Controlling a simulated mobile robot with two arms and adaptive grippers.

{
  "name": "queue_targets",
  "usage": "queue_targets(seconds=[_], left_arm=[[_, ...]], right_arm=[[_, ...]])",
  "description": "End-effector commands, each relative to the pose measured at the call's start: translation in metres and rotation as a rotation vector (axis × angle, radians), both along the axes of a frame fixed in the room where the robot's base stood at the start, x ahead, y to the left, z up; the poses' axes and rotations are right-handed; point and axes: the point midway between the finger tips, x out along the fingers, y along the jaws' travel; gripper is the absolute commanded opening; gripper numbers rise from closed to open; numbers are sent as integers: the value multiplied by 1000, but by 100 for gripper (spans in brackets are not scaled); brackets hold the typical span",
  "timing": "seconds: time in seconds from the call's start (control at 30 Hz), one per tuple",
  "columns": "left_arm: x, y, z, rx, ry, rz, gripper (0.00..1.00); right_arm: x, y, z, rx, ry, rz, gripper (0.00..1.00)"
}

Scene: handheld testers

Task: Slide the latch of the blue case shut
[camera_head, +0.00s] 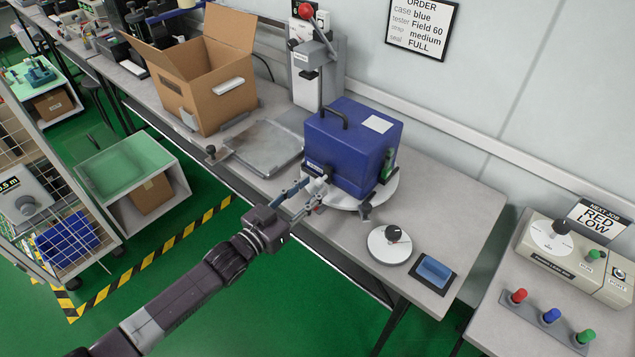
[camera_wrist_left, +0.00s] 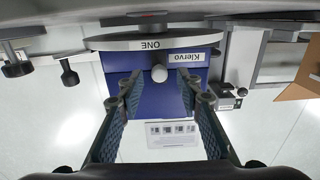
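The blue case (camera_head: 345,150) stands upright on a pale round turntable (camera_head: 380,196). It has a dark handle on top and a white label. A green part (camera_head: 388,163) shows at its right side. In the left wrist view, the case (camera_wrist_left: 150,103) appears upside down, with a "Klervo" plate and a pale round knob (camera_wrist_left: 159,73), possibly the latch. My left gripper (camera_head: 312,193) is at the case's lower front, and its fingers (camera_wrist_left: 159,88) are apart on either side of the knob. Contact cannot be told. My right gripper is not in view.
A grey press (camera_head: 318,75) stands behind the case. A flat metal plate (camera_head: 265,148) and an open cardboard box (camera_head: 205,85) lie to the left.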

Motion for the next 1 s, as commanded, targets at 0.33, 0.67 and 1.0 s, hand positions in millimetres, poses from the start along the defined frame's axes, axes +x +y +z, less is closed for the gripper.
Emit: queue_targets(seconds=[0.33, 0.67, 1.0], left_arm=[[-56, 39, -1, 1, 3, 0, 33], [-69, 49, 0, 0, 0, 1, 33], [-69, 49, 0, 0, 0, 1, 33]], right_arm=[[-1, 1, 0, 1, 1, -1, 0], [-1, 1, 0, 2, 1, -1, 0], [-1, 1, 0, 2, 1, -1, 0]])
